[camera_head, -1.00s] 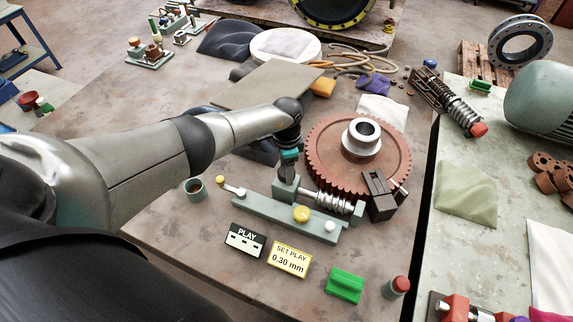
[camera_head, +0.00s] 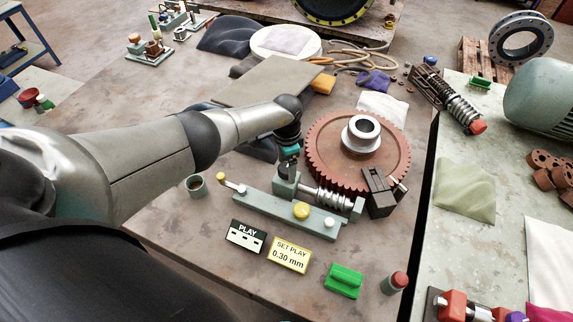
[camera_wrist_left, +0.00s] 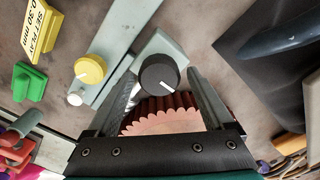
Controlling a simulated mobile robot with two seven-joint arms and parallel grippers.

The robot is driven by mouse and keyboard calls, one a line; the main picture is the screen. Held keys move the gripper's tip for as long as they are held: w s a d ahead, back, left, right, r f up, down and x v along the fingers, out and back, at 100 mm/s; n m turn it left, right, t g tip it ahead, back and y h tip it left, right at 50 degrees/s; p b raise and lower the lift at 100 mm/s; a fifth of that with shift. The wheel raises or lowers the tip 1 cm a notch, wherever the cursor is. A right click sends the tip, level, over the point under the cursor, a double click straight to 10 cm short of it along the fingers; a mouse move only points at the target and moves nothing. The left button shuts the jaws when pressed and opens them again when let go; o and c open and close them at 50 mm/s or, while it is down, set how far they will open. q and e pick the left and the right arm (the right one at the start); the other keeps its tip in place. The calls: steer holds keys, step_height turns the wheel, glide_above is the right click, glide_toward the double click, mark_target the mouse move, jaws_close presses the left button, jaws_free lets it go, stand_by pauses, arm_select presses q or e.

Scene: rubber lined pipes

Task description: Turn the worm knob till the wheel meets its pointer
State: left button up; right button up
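The large reddish-brown toothed wheel (camera_head: 322,148) lies on the bench around a pale metal hub. A silver worm (camera_head: 327,198) meets its near edge on a grey-green base. The black round worm knob (camera_wrist_left: 158,73) has a white mark pointing to the lower right in the left wrist view. My left gripper (camera_head: 288,163) is over the knob end of the worm. In the wrist view its fingers (camera_wrist_left: 162,84) are apart, one on each side of the knob, without clear contact. A dark bracket (camera_head: 378,194) stands at the wheel's near right edge; the pointer is not clearly distinguishable. My right gripper is out of view.
A yellow knob (camera_head: 301,210) and a small cup (camera_head: 195,186) are near the worm base. PLAY (camera_head: 245,236) and SET PLAY 0.30 mm (camera_head: 289,255) cards, a green block (camera_head: 343,281) and a red-capped piece (camera_head: 394,284) lie in front. A bench gap runs at right.

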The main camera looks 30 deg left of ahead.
mark_target(287, 168)
arm_select(q)
steer(key=shift+o, duration=0.4)
steer(key=shift+r, duration=1.15)
step_height(287, 168, up, 13)
steer(key=shift+b, duration=0.4)
steer(key=shift+f, duration=0.1)
